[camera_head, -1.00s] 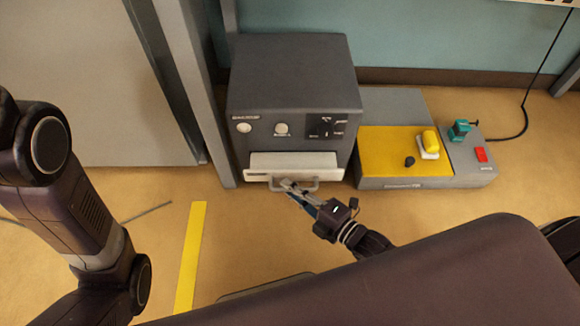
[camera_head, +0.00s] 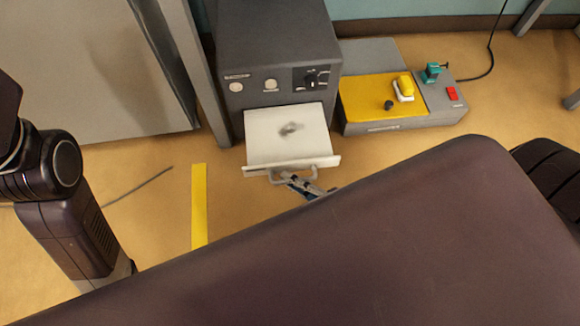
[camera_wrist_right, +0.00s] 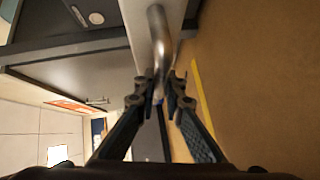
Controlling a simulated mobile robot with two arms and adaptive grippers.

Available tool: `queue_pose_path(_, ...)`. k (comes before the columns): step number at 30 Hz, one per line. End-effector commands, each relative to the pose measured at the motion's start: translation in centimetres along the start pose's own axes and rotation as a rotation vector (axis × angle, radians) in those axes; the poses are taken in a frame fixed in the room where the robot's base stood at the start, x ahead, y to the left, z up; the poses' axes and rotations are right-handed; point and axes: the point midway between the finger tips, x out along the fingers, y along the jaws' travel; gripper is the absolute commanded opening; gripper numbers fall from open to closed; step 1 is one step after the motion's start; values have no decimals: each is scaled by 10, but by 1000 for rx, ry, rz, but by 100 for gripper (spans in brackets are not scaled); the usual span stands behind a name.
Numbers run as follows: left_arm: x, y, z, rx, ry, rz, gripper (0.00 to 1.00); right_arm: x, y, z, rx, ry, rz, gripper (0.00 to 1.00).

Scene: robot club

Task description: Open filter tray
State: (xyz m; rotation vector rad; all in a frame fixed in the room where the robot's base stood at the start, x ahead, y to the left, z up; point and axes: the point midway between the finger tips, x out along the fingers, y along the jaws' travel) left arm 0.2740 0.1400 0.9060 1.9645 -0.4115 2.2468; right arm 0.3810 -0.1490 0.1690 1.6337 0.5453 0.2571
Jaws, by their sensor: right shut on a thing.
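The filter tray (camera_head: 290,150) is a white drawer drawn well out of the front of the dark grey machine (camera_head: 275,50). A small grey patch lies on its pale inner surface. A metal bar handle (camera_head: 308,175) runs along its front; in the right wrist view the handle (camera_wrist_right: 158,35) enters between my fingers. My right gripper (camera_head: 290,178) is shut on the handle, and it also shows in the right wrist view (camera_wrist_right: 160,88). My dark body hides most of the right arm in the head view. My left arm shows at the left, but its gripper is out of view.
A grey and yellow unit (camera_head: 385,100) with a yellow switch (camera_head: 404,88), a teal part (camera_head: 432,72) and a red button (camera_head: 452,93) stands right of the machine. A grey post (camera_head: 195,75) stands close on its left. Yellow tape (camera_head: 199,205) marks the open floor.

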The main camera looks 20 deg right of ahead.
Motion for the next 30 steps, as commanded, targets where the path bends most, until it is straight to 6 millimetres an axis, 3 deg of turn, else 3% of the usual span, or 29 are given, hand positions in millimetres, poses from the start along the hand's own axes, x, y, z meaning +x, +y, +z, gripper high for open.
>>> queue_pose_path(2,0,0,0,0,0,0,40,0,-1,0,0,1,-1,0)
queue_pose_path(3,0,0,0,0,0,0,40,0,-1,0,0,1,-1,13)
queue_pose_path(7,0,0,0,0,-1,0,40,0,0,0,0,1,-2,27)
queue_pose_path(17,1,0,-1,1,3,0,40,-3,-1,0,0,0,-2,27)
queue_pose_path(23,1,0,-1,0,2,0,40,-32,-2,0,1,0,-5,27)
queue_pose_path(30,0,0,0,0,1,0,40,-84,-2,0,1,0,-6,27)
